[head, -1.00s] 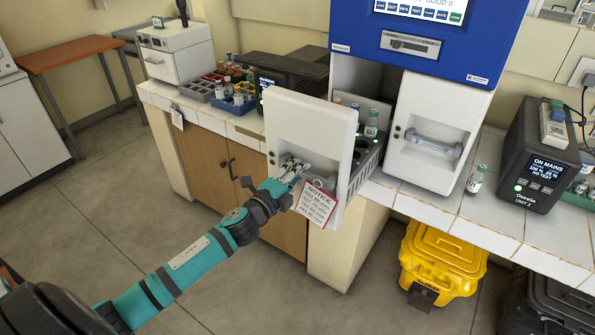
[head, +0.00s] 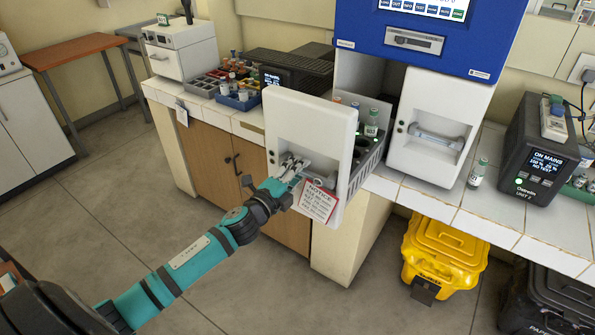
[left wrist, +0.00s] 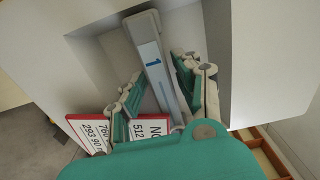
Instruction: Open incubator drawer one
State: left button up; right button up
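Incubator drawer one (head: 312,118) has a white front and stands pulled out from the blue and white incubator (head: 428,38), with the interior and a green-labelled bottle (head: 371,124) showing behind the front. My left gripper (head: 293,166) is at the handle in the drawer's recess. A red-edged notice (head: 318,202) hangs at the drawer's lower edge. My right gripper is not in view.
The second drawer (head: 432,128) is shut, right of drawer one. A small bottle (head: 478,174) and a black power unit (head: 545,155) stand on the tiled counter. A yellow bin (head: 443,258) is below. The floor at front left is clear.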

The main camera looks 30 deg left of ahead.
pick_arm(q)
jog(key=shift+o, duration=0.6)
jog(key=s+a, duration=0.1)
jog(key=s, duration=1.1)
jog(key=s+a+f+n+g+y, duration=0.1)
jog(key=s+f+n+g, duration=0.25)
jog(key=f, duration=0.85)
jog(key=s+a+f+n+g+y, duration=0.1)
jog(key=s+f+n+g, duration=0.2)
jog(key=f, duration=0.9)
jog(key=s+a+f+n+g+y, duration=0.1)
jog(key=s+f+n+g, duration=0.2)
jog(key=f, duration=0.9)
jog(key=s+d+f+n+g, duration=0.2)
jog(key=s+d+f, duration=0.2)
jog(key=s+f, duration=0.3)
jog(key=s+d+f+n+g+h, duration=0.1)
jog(key=s+f, duration=0.6)
jog(key=s, duration=0.7)
jog(key=s+d+f+n+g, duration=0.4)
jog(key=s+d+f, duration=0.3)
jog(key=s, duration=0.3)
jog(key=shift+s+d+f+h, duration=0.15)
jog(key=shift+s+d+h, duration=0.1)
jog(key=shift+s+h, duration=0.15)
